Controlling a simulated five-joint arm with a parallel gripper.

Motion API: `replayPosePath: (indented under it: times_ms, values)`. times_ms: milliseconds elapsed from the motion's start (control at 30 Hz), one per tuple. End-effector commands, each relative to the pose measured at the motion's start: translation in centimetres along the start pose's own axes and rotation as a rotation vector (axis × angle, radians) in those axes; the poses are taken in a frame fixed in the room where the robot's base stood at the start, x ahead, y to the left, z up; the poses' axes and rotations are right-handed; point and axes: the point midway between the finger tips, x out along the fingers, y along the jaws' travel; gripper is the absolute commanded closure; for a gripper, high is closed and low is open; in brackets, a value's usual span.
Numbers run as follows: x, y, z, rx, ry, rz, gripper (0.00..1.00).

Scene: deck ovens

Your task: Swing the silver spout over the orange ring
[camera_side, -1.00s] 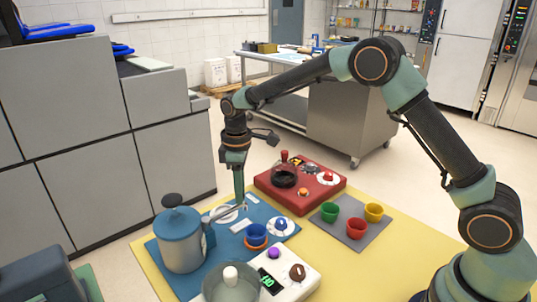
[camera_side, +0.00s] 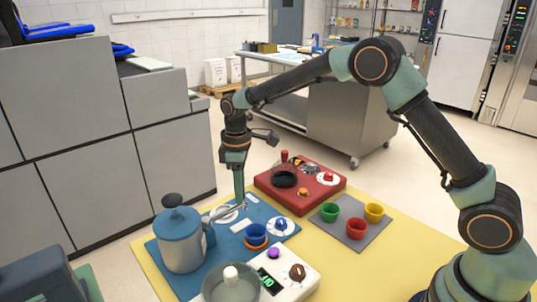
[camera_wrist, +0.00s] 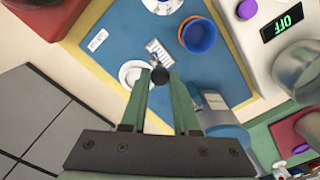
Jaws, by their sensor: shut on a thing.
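My gripper (camera_side: 241,204) is at the spout's outer end. In the wrist view, my gripper (camera_wrist: 160,73) has its fingertips closed around a small dark knob (camera_wrist: 160,76), which seems to belong to the spout; the joint between them is unclear. The orange ring (camera_side: 256,245) lies around the base of a blue cup (camera_side: 256,232), in front of the spout's end and apart from it. The ring also shows in the wrist view (camera_wrist: 184,28).
A red unit (camera_side: 325,185) is behind. Green, red and yellow cups stand on a grey mat (camera_side: 368,238) to the right.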

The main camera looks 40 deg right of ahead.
Motion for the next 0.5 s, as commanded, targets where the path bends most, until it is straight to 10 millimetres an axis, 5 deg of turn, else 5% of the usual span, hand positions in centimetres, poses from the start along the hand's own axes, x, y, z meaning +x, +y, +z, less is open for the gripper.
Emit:
replayPosePath:
  times_ms: [500]
  values:
    - [-0.15,-0.2,0.04,0.021,0.003,0.002,1.0]
